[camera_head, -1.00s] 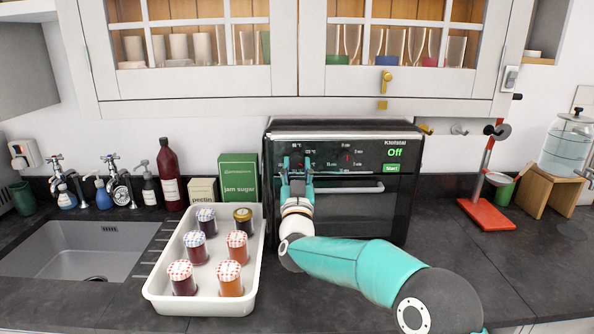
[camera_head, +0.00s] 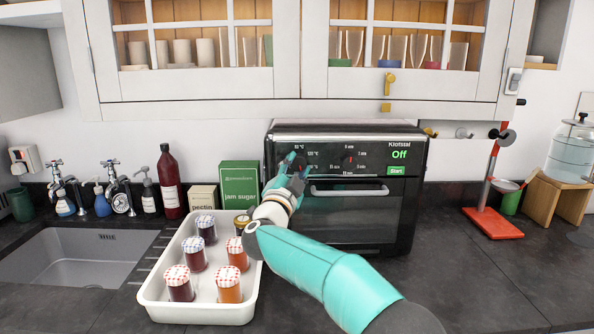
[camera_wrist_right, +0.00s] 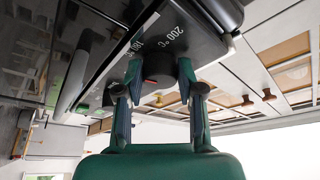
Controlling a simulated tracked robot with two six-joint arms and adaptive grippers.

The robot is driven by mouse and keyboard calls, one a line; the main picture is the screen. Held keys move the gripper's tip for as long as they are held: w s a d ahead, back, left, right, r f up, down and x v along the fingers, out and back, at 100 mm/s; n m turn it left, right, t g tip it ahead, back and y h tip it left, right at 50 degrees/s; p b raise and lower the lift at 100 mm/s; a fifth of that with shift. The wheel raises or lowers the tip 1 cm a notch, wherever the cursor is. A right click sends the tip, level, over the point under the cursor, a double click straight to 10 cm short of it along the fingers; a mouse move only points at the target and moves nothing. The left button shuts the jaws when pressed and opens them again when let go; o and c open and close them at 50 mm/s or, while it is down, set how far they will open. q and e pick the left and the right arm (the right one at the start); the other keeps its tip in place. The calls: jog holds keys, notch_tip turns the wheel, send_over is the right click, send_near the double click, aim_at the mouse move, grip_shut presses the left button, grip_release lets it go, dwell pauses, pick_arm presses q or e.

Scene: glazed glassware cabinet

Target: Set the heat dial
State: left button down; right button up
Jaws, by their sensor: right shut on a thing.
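The black countertop oven (camera_head: 350,225) stands on the worktop with its control panel along the top front. Its heat dial is the left knob, a dark round one with a red mark, seen in the right wrist view (camera_wrist_right: 158,68) between my fingertips. My right gripper (camera_head: 296,163) is shut on this dial, one finger on each side; in the right wrist view its fingers (camera_wrist_right: 160,76) flank the knob. Printed "200 °C" and a second figure show beside it. In the head view the fingers hide most of the dial. My left gripper is out of view.
The timer dial (camera_head: 346,159) sits to the right, then a display reading "Off" (camera_head: 400,154) above a green Start button (camera_head: 396,170). A white tray (camera_head: 150,298) of jam jars stands left of my arm. The glazed cabinet (camera_head: 290,85) hangs above.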

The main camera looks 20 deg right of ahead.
jog(key=shift+m+g+p, duration=0.3)
jog(key=shift+m+g, duration=0.3)
jog(key=shift+m, duration=0.9)
jog(key=o, duration=1.1)
jog(key=shift+o, duration=0.2)
jog(key=shift+s+a, duration=0.3)
jog(key=v, duration=1.1)
jog(key=shift+f, duration=0.25)
